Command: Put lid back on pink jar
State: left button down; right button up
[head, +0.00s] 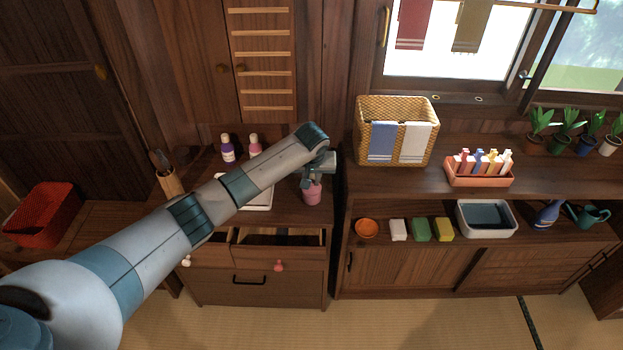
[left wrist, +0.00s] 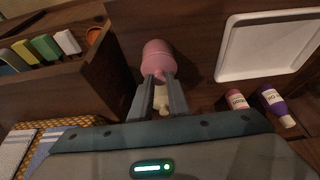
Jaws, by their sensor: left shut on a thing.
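The pink jar (head: 312,196) stands at the right end of the wooden cabinet top, and it also shows in the left wrist view (left wrist: 156,52). My left gripper (head: 312,181) is directly above the jar, pointing down. My right gripper is in neither view.
A white tray (head: 258,203) lies left of the jar. Purple (head: 227,150) and pink (head: 254,146) bottles stand behind it. The drawer (head: 280,240) below is partly open. A wicker basket (head: 397,112) with towels stands on the counter to the right.

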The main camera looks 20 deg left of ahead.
pick_arm(q)
jog(key=shift+p, duration=0.75)
dwell(0.8)
jog(key=shift+f+p, duration=0.15)
jog(key=shift+p, duration=0.2)
dwell(1.1)
jog(key=shift+p, duration=0.4)
dwell(0.6)
dwell(0.3)
jog(key=c, duration=1.1)
grip_release()
jog(key=shift+r+p, duration=3.5)
jog(key=shift+p, duration=0.3)
